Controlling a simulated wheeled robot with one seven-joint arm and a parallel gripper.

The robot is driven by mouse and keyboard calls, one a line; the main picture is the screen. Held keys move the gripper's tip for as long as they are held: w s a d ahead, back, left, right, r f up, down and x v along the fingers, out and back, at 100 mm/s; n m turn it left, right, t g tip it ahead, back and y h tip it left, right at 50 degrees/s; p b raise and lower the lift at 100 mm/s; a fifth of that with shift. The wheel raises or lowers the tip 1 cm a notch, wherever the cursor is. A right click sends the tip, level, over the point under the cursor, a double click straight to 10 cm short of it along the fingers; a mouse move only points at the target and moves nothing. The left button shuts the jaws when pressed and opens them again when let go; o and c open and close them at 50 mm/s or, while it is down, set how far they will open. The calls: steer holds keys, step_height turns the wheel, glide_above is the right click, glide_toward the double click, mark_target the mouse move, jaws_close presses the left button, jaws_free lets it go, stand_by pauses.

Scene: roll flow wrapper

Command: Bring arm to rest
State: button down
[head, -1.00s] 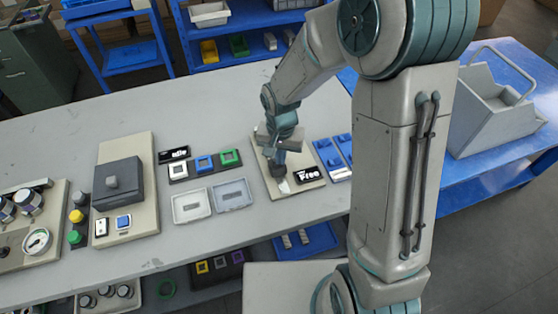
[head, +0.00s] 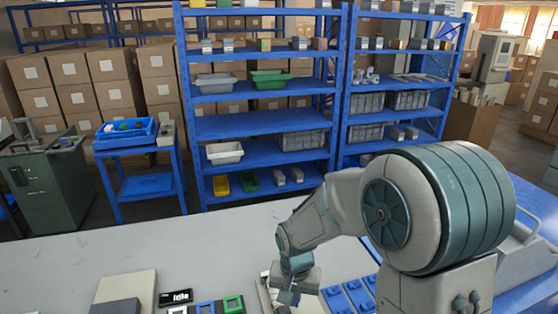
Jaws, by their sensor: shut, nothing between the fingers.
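My arm rises at the right of the head view and bends down to the left. My gripper (head: 287,298) hangs low over the grey table (head: 120,248), near the bottom edge of the picture. It is shut, with nothing seen in it. It is above or beside a pale board (head: 266,293), left of the blue blocks (head: 347,297). The fingertips are close to the lower edge of the view, and what lies below them is cut off.
Blue shelves (head: 255,125) with bins stand behind the table. A blue cart (head: 145,187) stands at the left. The table's back left is clear.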

steer(key=s+d+r+n+t, duration=0.2)
steer(key=s+d+r+t, duration=0.1)
steer(key=s+d+r, duration=0.8)
steer(key=s+r, duration=0.3)
steer(key=r, duration=0.1)
steer(key=shift+r+n, duration=0.2)
steer(key=shift+n, duration=0.1)
steer(key=shift+w+a+f+n+g+b, duration=0.55)
steer(key=shift+w+a+f+b, duration=1.25)
steer(key=shift+f, duration=2.1)
steer(key=shift+w+a+f+n+g+b, duration=0.55)
steer(key=shift+w+a+f+b, duration=0.3)
steer(key=shift+w+a+f, duration=2.4)
steer(key=shift+w+a+f+n+g+b, duration=0.55)
steer(key=shift+w+a+f+b, duration=1)
steer(key=shift+f, duration=3)
steer(key=shift+w+d+f, duration=0.2)
steer(key=shift+w+d, duration=0.05)
steer(key=shift+d, duration=0.2)
steer(key=shift+f+b, duration=0.8)
steer(key=shift+f, duration=0.25)
